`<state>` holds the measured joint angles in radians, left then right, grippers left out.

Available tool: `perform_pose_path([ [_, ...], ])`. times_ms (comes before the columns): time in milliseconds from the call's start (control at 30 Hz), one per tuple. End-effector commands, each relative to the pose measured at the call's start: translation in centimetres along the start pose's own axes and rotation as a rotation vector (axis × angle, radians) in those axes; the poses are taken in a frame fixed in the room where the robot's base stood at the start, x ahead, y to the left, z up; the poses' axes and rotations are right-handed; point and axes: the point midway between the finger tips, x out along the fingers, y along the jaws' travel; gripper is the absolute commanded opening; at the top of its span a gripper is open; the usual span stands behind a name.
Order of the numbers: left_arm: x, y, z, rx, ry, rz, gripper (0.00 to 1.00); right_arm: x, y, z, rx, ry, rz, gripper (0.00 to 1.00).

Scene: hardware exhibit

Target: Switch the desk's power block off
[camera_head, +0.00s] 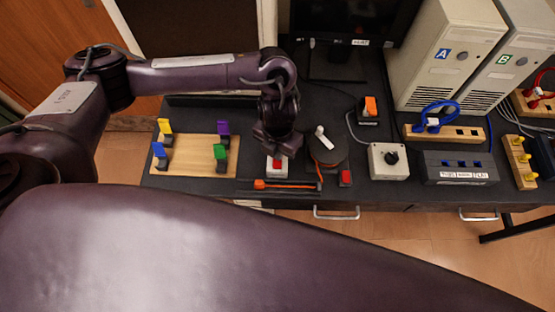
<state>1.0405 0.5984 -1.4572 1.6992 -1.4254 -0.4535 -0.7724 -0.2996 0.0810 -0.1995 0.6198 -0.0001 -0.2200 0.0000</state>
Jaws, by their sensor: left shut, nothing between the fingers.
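My left arm reaches in from the left, and my left gripper (277,148) points down over the dark desk (215,115). It is shut and empty, directly above or at a small white block with a red switch (277,167). I cannot tell whether the fingertips touch it. The gripper hides the back of this block. A black block with an orange switch (369,107) stands farther back, to the right, near a cable. No label shows which of these is the power block. My right gripper is not in view.
A wooden board with coloured clips (198,167) lies left of the gripper. A dark round device with a white lever (325,148) stands close on the right. Beyond are a grey knob box (389,161), a socket strip (446,132) and computer towers A (445,50) and B (515,60).

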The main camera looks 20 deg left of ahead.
Motion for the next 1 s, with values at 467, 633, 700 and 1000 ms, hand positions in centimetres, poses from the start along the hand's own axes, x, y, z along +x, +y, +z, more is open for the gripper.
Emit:
perform_pose_path([
  [467, 0.8, 0.0, 0.0, 0.0, 0.0, 0.0, 0.0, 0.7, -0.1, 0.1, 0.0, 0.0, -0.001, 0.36],
  [633, 0.6, 0.0, -0.1, 0.0, 0.001, 0.0, 0.0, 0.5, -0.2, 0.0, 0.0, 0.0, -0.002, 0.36],
  [700, 0.3, 0.0, -0.1, 0.0, 0.001, 0.0, 0.0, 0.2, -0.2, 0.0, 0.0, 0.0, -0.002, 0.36],
  [1000, -2.2, 0.0, 0.0, 0.001, 0.0, 0.0, 0.0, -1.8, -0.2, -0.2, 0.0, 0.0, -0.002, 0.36],
])
